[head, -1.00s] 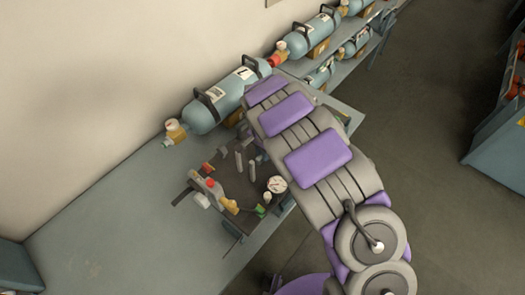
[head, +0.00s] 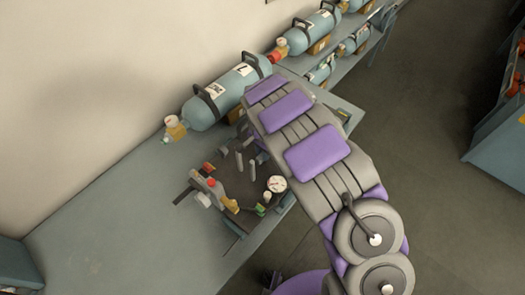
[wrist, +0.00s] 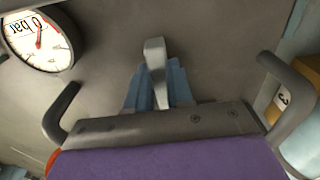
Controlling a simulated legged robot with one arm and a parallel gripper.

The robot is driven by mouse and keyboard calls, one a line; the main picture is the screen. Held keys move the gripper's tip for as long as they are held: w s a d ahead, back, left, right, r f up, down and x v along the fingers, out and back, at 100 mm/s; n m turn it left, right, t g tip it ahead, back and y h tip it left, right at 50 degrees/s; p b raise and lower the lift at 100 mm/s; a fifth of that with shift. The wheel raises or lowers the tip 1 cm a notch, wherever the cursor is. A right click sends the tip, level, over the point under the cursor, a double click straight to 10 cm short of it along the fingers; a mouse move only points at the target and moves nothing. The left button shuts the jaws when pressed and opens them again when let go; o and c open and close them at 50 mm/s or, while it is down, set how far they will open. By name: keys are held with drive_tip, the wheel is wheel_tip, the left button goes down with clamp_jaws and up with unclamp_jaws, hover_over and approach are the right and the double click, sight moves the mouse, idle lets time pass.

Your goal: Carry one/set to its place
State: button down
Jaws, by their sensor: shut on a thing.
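A blue-grey breathing set cylinder (head: 204,112) with two black handles and white labels lies at the back of the bench (head: 110,220). A dark board (head: 238,180) in front of it carries a round gauge (head: 276,184), grey posts and red, yellow and green fittings. My arm reaches over the bench and hides my gripper in the head view. In the wrist view my gripper (wrist: 153,85) is shut on a grey bar between two blue pieces. Which object that bar belongs to cannot be told. A gauge (wrist: 38,38) marked bar shows at upper left.
More cylinders (head: 312,32) lie on orange blocks further along the wall, with a lower shelf of others. A block marked 3 (wrist: 283,100) is at the right in the wrist view. A blue cabinet (head: 500,140) stands at right. The near-left bench is clear.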

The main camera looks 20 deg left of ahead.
drive_tip(key=shift+w+r, duration=0.1)
idle(0.3)
drive_tip(key=c, duration=0.9)
unclamp_jaws()
drive_tip(key=shift+s+a+r+p, duration=0.15)
drive_tip(key=shift+r+p, duration=0.15)
drive_tip(key=shift+r, duration=4)
drive_tip(key=shift+s+r+p, duration=0.1)
drive_tip(key=shift+r+p, duration=0.2)
drive_tip(key=shift+r, duration=3.95)
